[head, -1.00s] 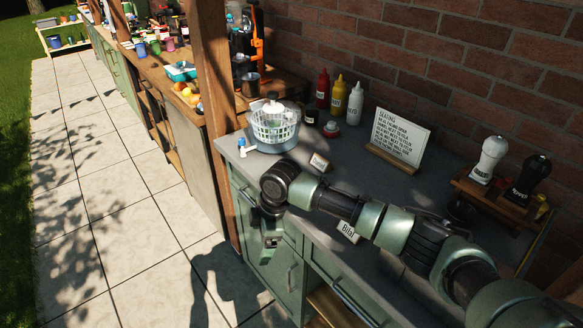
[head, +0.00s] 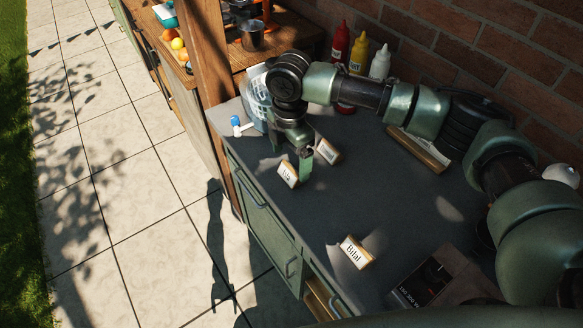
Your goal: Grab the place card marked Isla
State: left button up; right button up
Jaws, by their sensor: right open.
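The place card that seems to read Isla (head: 287,174) is a small white card in a wooden holder, standing near the front left edge of the grey counter (head: 330,205). My right gripper (head: 291,154) is open and points down just behind this card, between it and a second card (head: 328,151) whose writing is too small to read. One green finger is close to the Isla card's right end; I cannot tell whether they touch. A third card, marked Bilal (head: 356,252), stands nearer to me. My left gripper is not in view.
A salad spinner (head: 254,97) stands behind my right wrist, partly hidden. Red (head: 340,42), yellow (head: 358,57) and white (head: 380,64) bottles stand by the brick wall. My arm covers most of the seating sign. A dark box (head: 437,277) lies front right. The counter's middle is clear.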

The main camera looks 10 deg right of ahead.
aim_at(291, 168)
notch_tip(291, 168, down, 3)
jog(key=shift+s+d+r+p, duration=0.1)
jog(key=shift+p, duration=0.4)
jog(key=shift+w+f, duration=0.2)
jog(key=shift+f, duration=0.8)
jog(key=c, duration=1.2)
jog(key=shift+c, duration=1.2)
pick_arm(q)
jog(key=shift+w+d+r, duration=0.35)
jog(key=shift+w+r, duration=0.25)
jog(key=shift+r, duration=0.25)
pick_arm(e)
jog(key=shift+r, duration=0.1)
